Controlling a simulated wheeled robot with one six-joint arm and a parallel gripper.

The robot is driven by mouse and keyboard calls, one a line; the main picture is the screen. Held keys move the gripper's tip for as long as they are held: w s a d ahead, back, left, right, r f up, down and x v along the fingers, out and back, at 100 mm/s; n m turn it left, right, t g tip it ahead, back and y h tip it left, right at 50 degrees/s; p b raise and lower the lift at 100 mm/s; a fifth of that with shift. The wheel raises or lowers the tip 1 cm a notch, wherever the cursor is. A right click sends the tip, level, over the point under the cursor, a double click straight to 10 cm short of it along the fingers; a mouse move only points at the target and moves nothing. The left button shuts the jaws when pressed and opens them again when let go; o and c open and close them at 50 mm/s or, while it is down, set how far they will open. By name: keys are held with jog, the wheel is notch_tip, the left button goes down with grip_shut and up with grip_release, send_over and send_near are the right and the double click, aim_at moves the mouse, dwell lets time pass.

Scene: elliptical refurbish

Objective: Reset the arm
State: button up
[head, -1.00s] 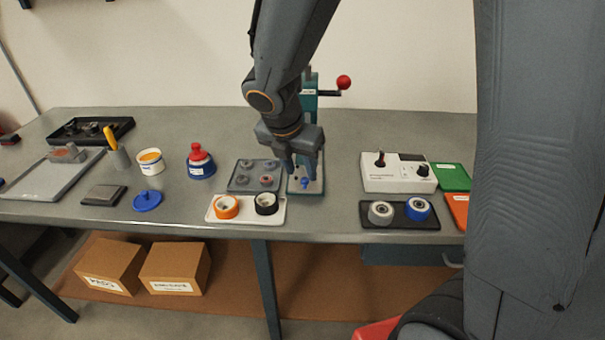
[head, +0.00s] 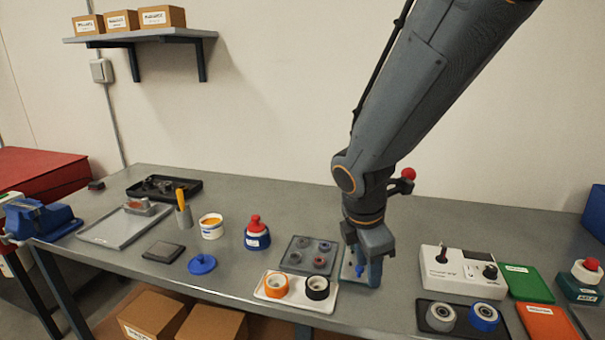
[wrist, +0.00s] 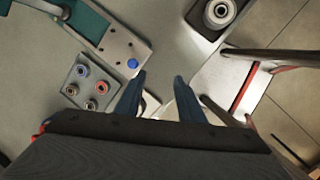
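My gripper (head: 362,262) points down by the press in the head view, and it partly hides the press. In the wrist view its two fingers (wrist: 160,80) are apart with nothing held between them. The press's red ball knob (head: 408,174) shows behind my arm. The press base plate (head: 349,276) shows beside the fingers in the head view. In the wrist view the plate (wrist: 118,42) lies up and left of the fingertips, with a small blue part (wrist: 132,64) near its end. I cannot tell how high the fingertips are above the bench.
A grey tray of small rings (head: 299,263) and a white tray (head: 268,293) with an orange and a black ring stand left of my gripper. Right are a white control box (head: 455,271) and a black roller tray (head: 430,323). A wall shelf (head: 200,33) hangs upper left.

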jog(key=s+d+f+m+y, duration=0.1)
jog(key=s+m, duration=0.3)
jog(key=m, duration=0.6)
jog(key=s+d+f+m+g+y, duration=0.1)
jog(key=s+d+f+m, duration=0.1)
jog(key=m, duration=0.8)
jog(key=shift+s+d+f, duration=0.15)
jog(key=shift+s+f, duration=0.1)
jog(key=shift+s, duration=0.65)
